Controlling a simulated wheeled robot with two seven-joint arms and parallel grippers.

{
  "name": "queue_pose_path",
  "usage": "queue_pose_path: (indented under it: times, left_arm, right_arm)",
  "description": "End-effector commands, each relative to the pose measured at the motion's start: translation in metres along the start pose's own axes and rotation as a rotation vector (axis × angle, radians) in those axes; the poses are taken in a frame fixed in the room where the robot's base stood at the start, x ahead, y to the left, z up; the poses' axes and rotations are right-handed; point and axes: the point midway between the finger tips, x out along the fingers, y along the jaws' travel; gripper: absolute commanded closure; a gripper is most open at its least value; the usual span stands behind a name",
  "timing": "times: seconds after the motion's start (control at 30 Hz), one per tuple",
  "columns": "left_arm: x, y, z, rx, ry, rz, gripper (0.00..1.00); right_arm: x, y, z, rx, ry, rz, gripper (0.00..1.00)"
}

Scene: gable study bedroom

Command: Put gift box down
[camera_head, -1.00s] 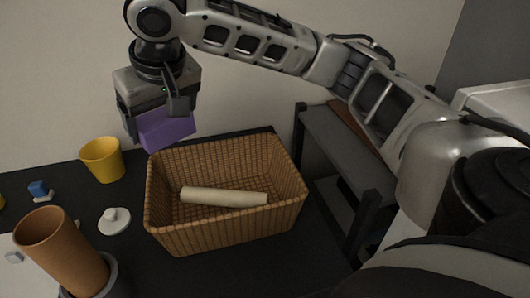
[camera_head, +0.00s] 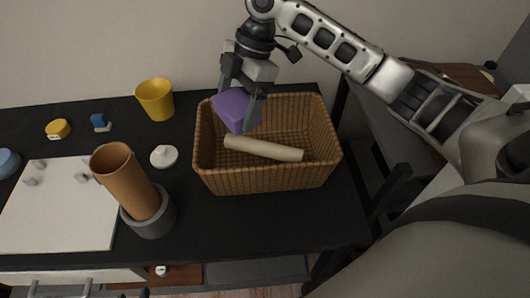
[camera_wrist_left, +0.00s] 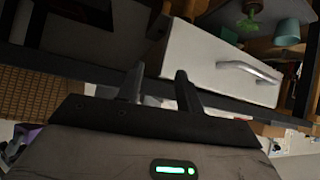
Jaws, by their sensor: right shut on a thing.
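The gift box (camera_head: 233,110) is a small purple box in the head view. My right gripper (camera_head: 238,104) is shut on it, with one finger on each side, and holds it tilted at the back left corner of the wicker basket (camera_head: 265,180). I cannot tell whether the box touches the basket. A pale cream roll (camera_head: 263,149) lies inside the basket. In the left wrist view, my left gripper (camera_wrist_left: 158,82) has its two fingers apart with nothing between them, in front of a white drawer (camera_wrist_left: 210,65) with a metal handle.
On the black desk (camera_head: 290,225) stand a yellow cup (camera_head: 156,99), a brown cylinder (camera_head: 125,180) in a grey holder (camera_head: 150,217), a white lidded piece (camera_head: 164,156) and a white board (camera_head: 62,215). A dark shelf stands right of the desk. The desk front right is clear.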

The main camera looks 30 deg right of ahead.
Motion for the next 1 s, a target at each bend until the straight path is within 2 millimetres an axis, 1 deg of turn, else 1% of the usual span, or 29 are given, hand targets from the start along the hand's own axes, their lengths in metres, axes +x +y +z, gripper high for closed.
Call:
queue_pose_path:
  times: [0.03,0.3,0.4,0.5,0.67,0.8,0.9,1.0]
  left_arm:
    - [-0.003,-0.001,-0.004,0.001,-0.003,-0.003,0.64]
    - [-0.010,-0.004,-0.012,0.013,-0.007,-0.015,0.64]
    - [-0.012,-0.006,-0.013,0.017,-0.012,-0.020,0.64]
    - [-0.013,-0.007,-0.011,0.018,-0.021,-0.023,0.64]
    - [-0.013,-0.007,-0.010,0.019,-0.023,-0.024,0.64]
    - [-0.011,-0.007,-0.007,0.018,-0.022,-0.024,0.64]
    - [-0.012,-0.007,-0.009,0.018,-0.024,-0.024,0.64]
    - [-0.012,-0.007,-0.009,0.018,-0.024,-0.023,0.64]
  right_arm:
    - [0.002,-0.003,0.000,-0.087,0.004,-0.042,0.44]
    - [0.028,-0.025,0.013,-0.599,0.003,-0.254,0.44]
    - [0.037,-0.035,0.017,-0.757,0.000,-0.319,0.44]
    - [0.043,-0.042,0.021,-0.877,0.000,-0.368,0.44]
    - [0.052,-0.048,0.025,-0.976,-0.001,-0.406,0.44]
    - [0.076,-0.050,0.034,-0.992,0.004,-0.413,0.44]
    - [0.092,-0.049,0.039,-0.991,0.006,-0.410,0.44]
    - [0.104,-0.049,0.046,-0.990,0.001,-0.409,0.44]
